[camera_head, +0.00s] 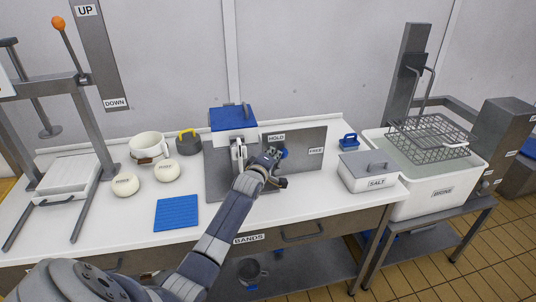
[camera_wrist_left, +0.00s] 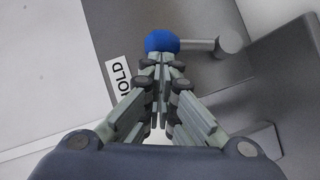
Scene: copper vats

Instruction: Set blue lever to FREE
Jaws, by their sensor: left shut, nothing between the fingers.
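The blue lever (camera_wrist_left: 163,41) has a round blue knob on a short grey rod that joins a grey pivot. In the head view its knob (camera_head: 283,153) shows beside my left gripper (camera_head: 272,158), near the HOLD label (camera_head: 276,138). The FREE label (camera_head: 316,151) is farther right on the grey panel (camera_head: 308,138). In the left wrist view my left gripper (camera_wrist_left: 161,62) is shut and empty, its fingertips right at the knob. I cannot tell whether they touch it. My right gripper is not in view.
A blue-topped device (camera_head: 233,119) stands left of the panel. The white SALT box (camera_head: 370,172) and a small blue-handled item (camera_head: 349,142) are to the right. A blue mat (camera_head: 176,213) and two round white cheeses (camera_head: 167,170) lie on the left of the counter.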

